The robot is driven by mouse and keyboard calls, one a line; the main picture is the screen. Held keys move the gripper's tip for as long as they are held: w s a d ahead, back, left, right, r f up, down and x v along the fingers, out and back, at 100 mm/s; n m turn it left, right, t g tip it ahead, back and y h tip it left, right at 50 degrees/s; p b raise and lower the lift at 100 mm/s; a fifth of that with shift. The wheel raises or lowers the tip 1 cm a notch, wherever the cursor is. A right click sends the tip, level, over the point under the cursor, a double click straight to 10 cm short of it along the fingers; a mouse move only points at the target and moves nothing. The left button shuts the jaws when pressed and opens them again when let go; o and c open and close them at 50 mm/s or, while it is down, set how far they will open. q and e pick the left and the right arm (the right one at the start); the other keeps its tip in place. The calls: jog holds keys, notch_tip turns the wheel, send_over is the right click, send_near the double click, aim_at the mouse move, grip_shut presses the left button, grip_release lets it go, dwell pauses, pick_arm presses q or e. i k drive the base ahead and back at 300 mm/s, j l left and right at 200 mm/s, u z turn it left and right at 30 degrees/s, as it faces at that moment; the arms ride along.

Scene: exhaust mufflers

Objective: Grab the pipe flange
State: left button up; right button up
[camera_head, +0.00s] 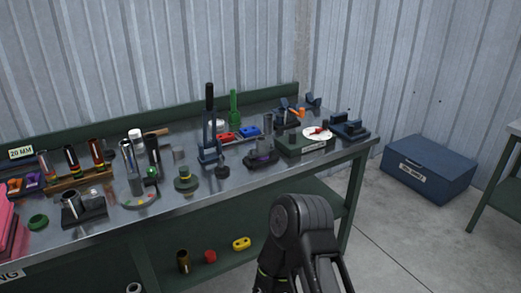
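A dark green, round, stepped piece with a yellow ring (186,180) sits on the metal workbench (160,215) and looks like a pipe flange. A smaller dark round piece (222,171) stands to its right, and a green ring (38,221) lies at the bench's left front. I cannot tell for certain which of these is the pipe flange. A black arm of mine rises at the bottom centre, in front of the bench and apart from these pieces. Only its rounded joint and links show. Neither gripper's fingertips are visible.
A tall dark toggle press (209,130) stands behind the flange-like pieces. Cylinders in a wooden rack (80,178) stand at left. A round white dial (318,133) sits on a green block at right. A lower shelf holds small parts. A blue box (430,168) rests on the floor.

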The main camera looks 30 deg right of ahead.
aim_at(262, 151)
jog(key=l+z, duration=0.1)
jog(key=l, duration=0.35)
jog(key=i+l+z, duration=0.1)
jog(key=l, duration=0.3)
jog(key=i+l+z, duration=0.1)
jog(key=l, duration=0.3)
jog(key=i+l, duration=0.15)
jog(key=l, duration=0.3)
jog(key=i+l+z, duration=0.15)
jog(key=l, duration=0.25)
jog(key=l+z, duration=0.1)
jog(key=l, duration=0.3)
jog(key=i+l+z, duration=0.1)
jog(key=l, duration=0.3)
jog(key=i, duration=0.1)
